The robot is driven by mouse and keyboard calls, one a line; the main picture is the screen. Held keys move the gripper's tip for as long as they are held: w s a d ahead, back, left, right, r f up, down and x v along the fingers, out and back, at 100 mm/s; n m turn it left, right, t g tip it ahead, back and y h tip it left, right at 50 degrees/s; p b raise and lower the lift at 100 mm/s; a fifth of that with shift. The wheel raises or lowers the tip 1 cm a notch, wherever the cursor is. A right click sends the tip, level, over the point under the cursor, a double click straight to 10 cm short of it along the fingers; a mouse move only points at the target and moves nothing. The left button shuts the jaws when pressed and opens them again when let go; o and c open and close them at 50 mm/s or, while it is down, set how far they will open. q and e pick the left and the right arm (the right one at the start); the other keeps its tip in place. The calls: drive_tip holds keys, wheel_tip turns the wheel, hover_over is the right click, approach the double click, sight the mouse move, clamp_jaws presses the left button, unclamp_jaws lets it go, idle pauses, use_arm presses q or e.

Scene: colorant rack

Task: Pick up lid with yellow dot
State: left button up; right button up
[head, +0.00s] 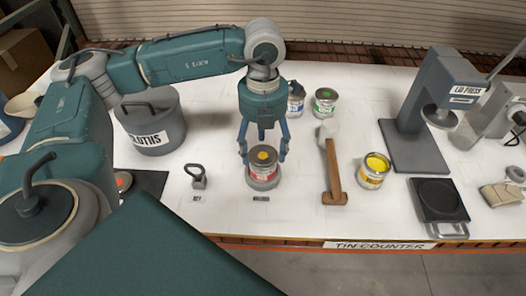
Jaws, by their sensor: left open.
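The lid with the yellow dot (263,154) is dark and round. It appears to lie on top of a can with a red label (261,172), which stands on a round grey base near the front middle of the counter. My left gripper (264,157) points down over it, open, with one finger on each side of the lid. I cannot tell whether the fingers touch it. My right gripper is not in view.
An open can of yellow paint (374,169) and a mallet (333,175) are to the right. Blue (296,100) and green (325,102) labelled cans stand behind.

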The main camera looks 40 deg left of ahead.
use_arm(q)
drive_tip(key=shift+f, duration=0.75)
drive_tip(key=shift+a+f, duration=0.1)
drive_tip(key=c, duration=0.4)
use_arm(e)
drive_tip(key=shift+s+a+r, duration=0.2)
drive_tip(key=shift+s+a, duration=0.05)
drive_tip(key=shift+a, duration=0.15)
